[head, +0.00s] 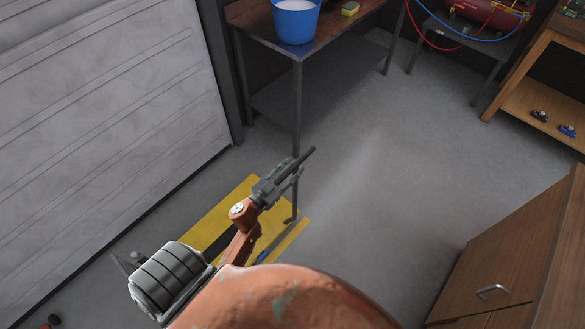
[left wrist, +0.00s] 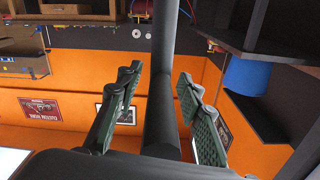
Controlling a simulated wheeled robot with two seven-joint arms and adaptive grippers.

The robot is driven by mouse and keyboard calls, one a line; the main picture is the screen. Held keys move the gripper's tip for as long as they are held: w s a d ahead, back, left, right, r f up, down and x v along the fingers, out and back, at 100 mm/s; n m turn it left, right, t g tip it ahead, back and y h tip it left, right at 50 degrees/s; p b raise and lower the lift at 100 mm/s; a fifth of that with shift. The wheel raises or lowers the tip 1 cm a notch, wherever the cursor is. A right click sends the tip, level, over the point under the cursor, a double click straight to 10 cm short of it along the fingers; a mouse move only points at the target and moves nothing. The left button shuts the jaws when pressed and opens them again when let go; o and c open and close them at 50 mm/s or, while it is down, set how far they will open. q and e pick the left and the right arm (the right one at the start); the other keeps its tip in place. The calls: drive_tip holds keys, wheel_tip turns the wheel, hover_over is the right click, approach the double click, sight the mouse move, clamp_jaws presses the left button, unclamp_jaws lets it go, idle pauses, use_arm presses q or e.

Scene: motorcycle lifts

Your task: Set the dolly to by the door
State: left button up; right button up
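A dark handle bar (head: 308,156), which I take as part of the dolly, rises at my left gripper (head: 280,181). In the left wrist view a dark bar (left wrist: 160,95) runs between the green-padded fingers of my left gripper (left wrist: 158,75). A thin post (head: 295,200) stands below the gripper. The dolly's lower part is mostly hidden behind my arm. The closed door (head: 95,100) is at the left. My right gripper is not in view.
A yellow floor area (head: 215,218) lies beside the door, partly under my arm. A workbench (head: 262,38) with a blue bucket (head: 295,20) stands beyond it. A wooden cabinet (head: 505,255) is at the right. The grey floor (head: 375,190) between is clear.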

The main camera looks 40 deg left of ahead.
use_arm(q)
clamp_jaws()
idle(0.4)
